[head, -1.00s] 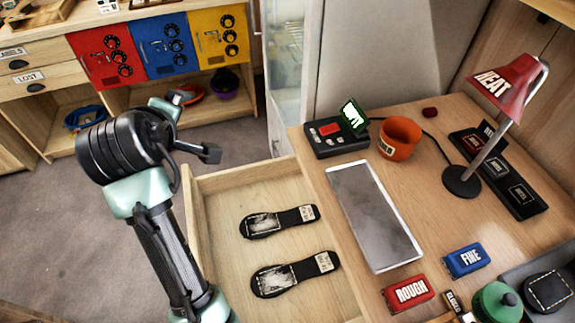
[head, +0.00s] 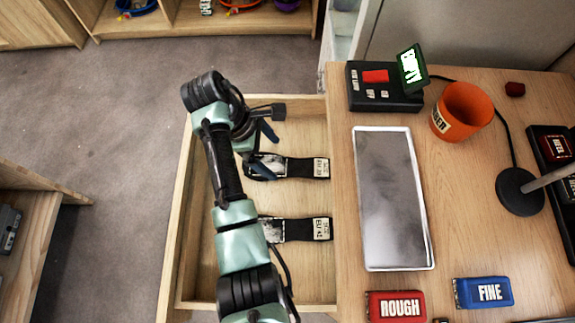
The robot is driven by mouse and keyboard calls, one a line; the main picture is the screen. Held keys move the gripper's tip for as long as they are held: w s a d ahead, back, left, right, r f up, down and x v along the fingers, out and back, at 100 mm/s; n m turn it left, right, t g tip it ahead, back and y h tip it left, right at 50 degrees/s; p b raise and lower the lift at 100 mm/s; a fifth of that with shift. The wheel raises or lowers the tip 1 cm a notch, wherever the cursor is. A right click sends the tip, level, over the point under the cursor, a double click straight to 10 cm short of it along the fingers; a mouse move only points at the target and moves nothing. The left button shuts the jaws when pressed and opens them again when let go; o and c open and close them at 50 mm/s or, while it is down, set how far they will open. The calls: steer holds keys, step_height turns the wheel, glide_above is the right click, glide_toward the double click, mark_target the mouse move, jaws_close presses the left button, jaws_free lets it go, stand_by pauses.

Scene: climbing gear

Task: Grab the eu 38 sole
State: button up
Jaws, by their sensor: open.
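Two black shoe soles with grey patches and pale end labels lie in the open wooden drawer (head: 318,108). The upper sole (head: 300,167) has a small label that looks like EU 38, though it is hard to read. The lower sole (head: 296,229) has a label that seems to read EU 41 or similar. My gripper (head: 265,149) is open and empty, over the left part of the upper sole. It hides some of that sole; I cannot tell how high above it the fingers are. My arm covers the left end of the lower sole.
The desk at right holds a grey plate (head: 390,200), a black device with a green display (head: 385,90), an orange cup (head: 463,110), a red ROUGH block (head: 396,306) and a blue FINE block (head: 484,293).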

mark_target(286, 166)
steer(key=x, duration=0.5)
steer(key=shift+d+f+b, duration=0.2)
steer(key=shift+d+b, duration=0.1)
steer(key=shift+c, duration=0.3)
steer(key=c, duration=1.4)
steer(key=shift+w+r, duration=0.1)
steer(key=shift+c, duration=0.6)
